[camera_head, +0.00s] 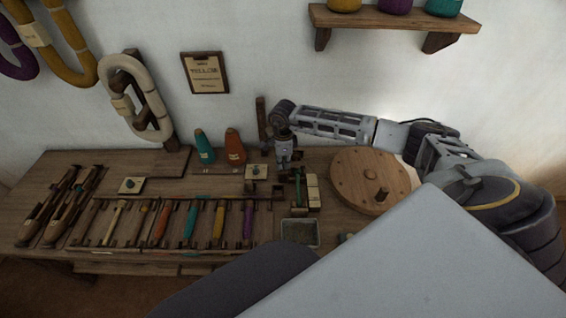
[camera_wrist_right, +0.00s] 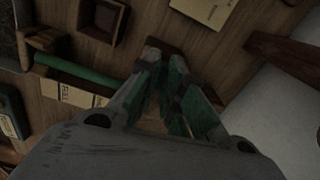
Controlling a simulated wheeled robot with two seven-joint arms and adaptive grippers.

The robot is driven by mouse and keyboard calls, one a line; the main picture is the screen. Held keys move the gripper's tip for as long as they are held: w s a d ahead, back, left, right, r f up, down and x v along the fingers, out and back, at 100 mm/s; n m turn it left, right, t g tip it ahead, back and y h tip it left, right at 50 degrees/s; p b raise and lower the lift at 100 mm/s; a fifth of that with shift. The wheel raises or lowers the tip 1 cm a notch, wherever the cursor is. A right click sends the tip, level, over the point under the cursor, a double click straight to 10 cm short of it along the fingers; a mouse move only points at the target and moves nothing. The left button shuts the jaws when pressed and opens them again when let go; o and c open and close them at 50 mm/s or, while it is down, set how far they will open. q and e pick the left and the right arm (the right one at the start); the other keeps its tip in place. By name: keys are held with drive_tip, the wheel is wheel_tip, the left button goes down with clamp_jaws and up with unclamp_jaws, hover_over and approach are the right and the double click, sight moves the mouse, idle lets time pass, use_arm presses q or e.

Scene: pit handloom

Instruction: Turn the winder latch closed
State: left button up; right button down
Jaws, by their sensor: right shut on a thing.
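My right gripper (camera_head: 285,172) points down over the back right part of the wooden bench. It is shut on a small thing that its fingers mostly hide. This seems to be the winder latch, but its shape and angle cannot be made out. In the right wrist view my fingers (camera_wrist_right: 168,88) are close together, with green on their inner sides and a bit of brown wood at the tips. A round wooden disc (camera_head: 362,178) with a peg stands to the right of the gripper. My left gripper is not in view.
A green bar (camera_wrist_right: 75,74) with a label lies beside the fingers. A small tray (camera_head: 299,233) sits at the bench's front. A rack with several coloured tools (camera_head: 190,222) fills the left. Teal (camera_head: 204,148) and orange (camera_head: 235,147) cones stand behind, near the wall.

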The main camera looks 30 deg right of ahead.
drive_tip(key=shift+m, duration=0.6)
drive_tip(key=c, duration=1.5)
unclamp_jaws()
drive_tip(key=shift+c, duration=0.2)
drive_tip(key=shift+r, duration=0.1)
wheel_tip(320, 180, up, 12)
